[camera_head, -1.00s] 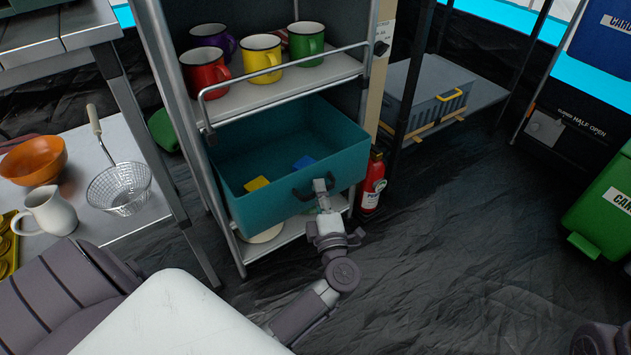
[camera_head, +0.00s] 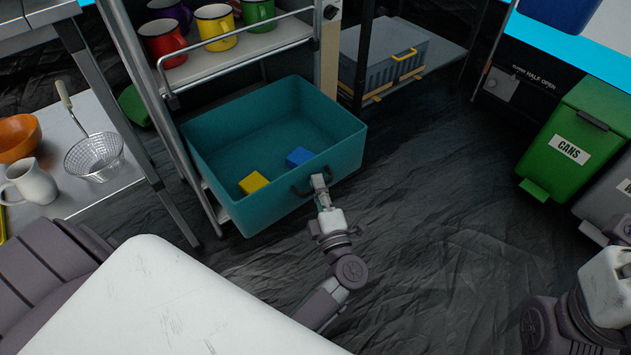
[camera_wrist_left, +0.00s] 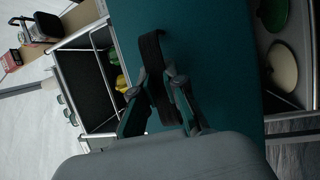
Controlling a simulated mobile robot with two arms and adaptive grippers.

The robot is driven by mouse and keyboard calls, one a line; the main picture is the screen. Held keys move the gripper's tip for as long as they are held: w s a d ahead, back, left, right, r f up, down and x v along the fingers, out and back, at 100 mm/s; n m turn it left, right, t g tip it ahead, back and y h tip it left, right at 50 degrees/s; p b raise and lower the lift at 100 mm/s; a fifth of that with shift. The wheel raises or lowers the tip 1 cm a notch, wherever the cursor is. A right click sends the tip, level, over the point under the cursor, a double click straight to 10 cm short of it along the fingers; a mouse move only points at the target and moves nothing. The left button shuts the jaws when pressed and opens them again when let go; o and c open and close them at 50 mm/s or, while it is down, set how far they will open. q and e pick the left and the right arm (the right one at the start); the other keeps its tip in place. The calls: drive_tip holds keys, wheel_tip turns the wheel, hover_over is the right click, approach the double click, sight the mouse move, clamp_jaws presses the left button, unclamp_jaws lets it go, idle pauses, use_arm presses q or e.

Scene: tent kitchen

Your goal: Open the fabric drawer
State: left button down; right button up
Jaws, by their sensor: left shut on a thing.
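The teal fabric drawer (camera_head: 240,205) is pulled well out of the metal shelf unit, and its open top shows in the head view. A yellow block (camera_head: 254,183) and a blue block (camera_head: 299,156) lie inside it. A dark strap handle (camera_head: 308,184) is on its front face. My left gripper (camera_head: 320,184) is at the handle and shut on it. In the left wrist view the fingers (camera_wrist_left: 160,98) close around the dark handle (camera_wrist_left: 153,65) against the teal front. Of my right arm, only part shows at the lower right of the head view; its fingers are not visible.
Red, yellow, green and purple mugs stand on the shelf (camera_head: 240,45) above the drawer. A steel table (camera_head: 75,180) with a strainer (camera_head: 95,157) is at left. A green bin (camera_head: 580,140) stands at right. The dark floor (camera_head: 430,190) before the drawer is clear.

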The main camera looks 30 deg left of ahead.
use_arm(q)
drive_tip(key=c, duration=1.2)
unclamp_jaws()
